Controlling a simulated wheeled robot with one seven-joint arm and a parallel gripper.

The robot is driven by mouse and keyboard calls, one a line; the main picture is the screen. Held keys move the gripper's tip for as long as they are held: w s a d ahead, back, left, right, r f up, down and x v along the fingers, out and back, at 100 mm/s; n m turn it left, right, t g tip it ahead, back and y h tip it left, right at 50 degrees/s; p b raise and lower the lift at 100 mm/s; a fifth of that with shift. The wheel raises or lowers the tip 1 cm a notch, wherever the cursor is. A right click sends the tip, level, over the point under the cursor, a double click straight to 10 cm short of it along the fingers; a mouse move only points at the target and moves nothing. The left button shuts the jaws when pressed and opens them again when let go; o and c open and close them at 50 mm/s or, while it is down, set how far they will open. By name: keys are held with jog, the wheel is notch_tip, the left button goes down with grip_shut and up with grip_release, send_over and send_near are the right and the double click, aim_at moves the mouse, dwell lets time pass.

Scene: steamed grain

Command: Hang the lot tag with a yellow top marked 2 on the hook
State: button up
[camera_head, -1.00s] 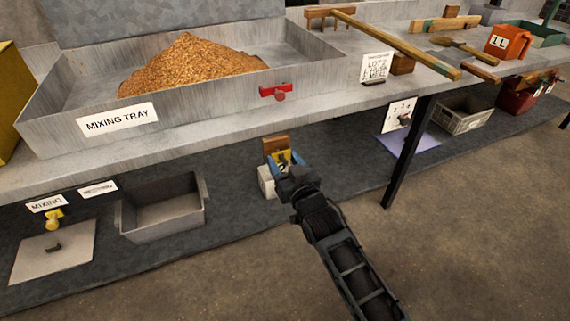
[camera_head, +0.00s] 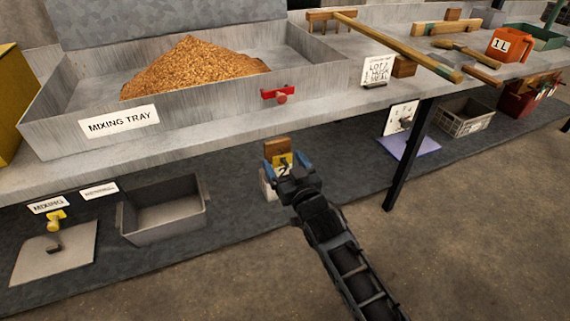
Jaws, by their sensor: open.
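The lot tag (camera_head: 282,162) has a yellow top and a black 2 on its pale lower part. It stands upright at a small wooden block (camera_head: 276,146) with a whitish base under the bench. My gripper (camera_head: 288,166) is at the tag, its blue fingers open on either side of it. Whether they touch it I cannot tell. A yellow hook-like fitting (camera_head: 55,220) stands by the MIXING label at the lower left. A red peg (camera_head: 281,95) sticks out from the front of the mixing tray. I cannot tell which of these is the hook.
The mixing tray (camera_head: 60,138) with a heap of grain stands on the bench above my gripper. A grey bin (camera_head: 162,222) is on the lower shelf to the left. A dark bench leg (camera_head: 408,155) stands to the right. The floor in front is clear.

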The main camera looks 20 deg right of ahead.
jog(key=s+f+g+p, duration=0.1)
jog(key=s+f, duration=0.2)
jog(key=s, duration=2.4)
jog(key=s+r+g, duration=0.1)
jog(key=s+r, duration=0.2)
jog(key=s, duration=0.5)
jog(key=s+r, duration=0.3)
jog(key=s, duration=0.5)
jog(key=s+r+g, duration=0.1)
jog(key=s+r, duration=0.7)
notch_tip(320, 180, up, 15)
jog(key=p, duration=1.5)
jog(key=shift+s, duration=0.2)
jog(key=shift+f, duration=0.1)
